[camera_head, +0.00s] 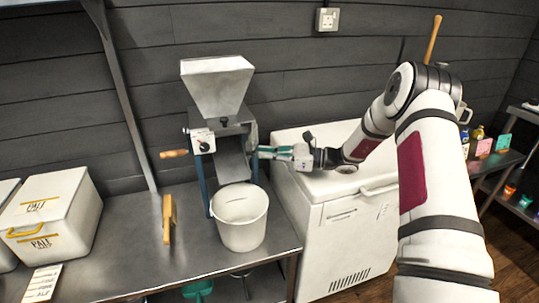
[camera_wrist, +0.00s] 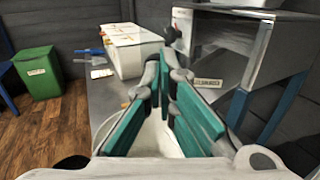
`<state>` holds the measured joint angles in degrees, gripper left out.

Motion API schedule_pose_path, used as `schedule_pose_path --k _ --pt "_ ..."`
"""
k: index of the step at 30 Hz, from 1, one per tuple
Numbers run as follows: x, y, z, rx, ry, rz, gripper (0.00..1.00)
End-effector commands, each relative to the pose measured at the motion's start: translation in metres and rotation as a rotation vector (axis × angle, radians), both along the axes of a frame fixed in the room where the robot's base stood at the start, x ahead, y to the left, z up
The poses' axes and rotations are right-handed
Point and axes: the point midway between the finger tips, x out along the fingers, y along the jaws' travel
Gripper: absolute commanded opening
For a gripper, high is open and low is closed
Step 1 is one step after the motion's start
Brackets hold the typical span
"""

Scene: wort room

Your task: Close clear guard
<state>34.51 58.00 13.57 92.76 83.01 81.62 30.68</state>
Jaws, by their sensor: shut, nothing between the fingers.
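The grain mill (camera_head: 222,135) stands at the back of the steel bench, with a grey hopper (camera_head: 217,85) on top and a sloping metal chute (camera_head: 232,160) below. I cannot clearly pick out the clear guard or tell how far open it is. My gripper (camera_head: 262,152) comes in from the right at the mill's right side, beside the chute; I cannot tell whether it touches. In the wrist view, the green fingers of my gripper (camera_wrist: 163,88) are together with nothing between them. The mill's frame (camera_wrist: 222,60) fills the right of that view, with a small label (camera_wrist: 208,82) on it.
A white bucket (camera_head: 240,222) stands under the chute. A wooden-handled tool (camera_head: 169,218) and a white PALE box (camera_head: 52,215) are to the left. A white chest (camera_head: 345,235) stands right of the bench, under my arm. A green bin (camera_wrist: 38,72) stands on the floor.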

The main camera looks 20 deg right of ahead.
Motion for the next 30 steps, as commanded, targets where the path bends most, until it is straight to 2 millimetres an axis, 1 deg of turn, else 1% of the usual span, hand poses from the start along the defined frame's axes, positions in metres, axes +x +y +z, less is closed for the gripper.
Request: schedule_pose_path --k 7,20,24,30 --pt "0.0 0.002 0.001 0.0 0.0 -0.012 0.0" --pt "0.0 0.012 0.001 0.0 0.001 -0.09 0.0" --pt "0.001 0.018 0.001 0.001 0.002 -0.138 0.0" --pt "0.005 0.035 0.002 0.001 0.0 -0.134 0.0"
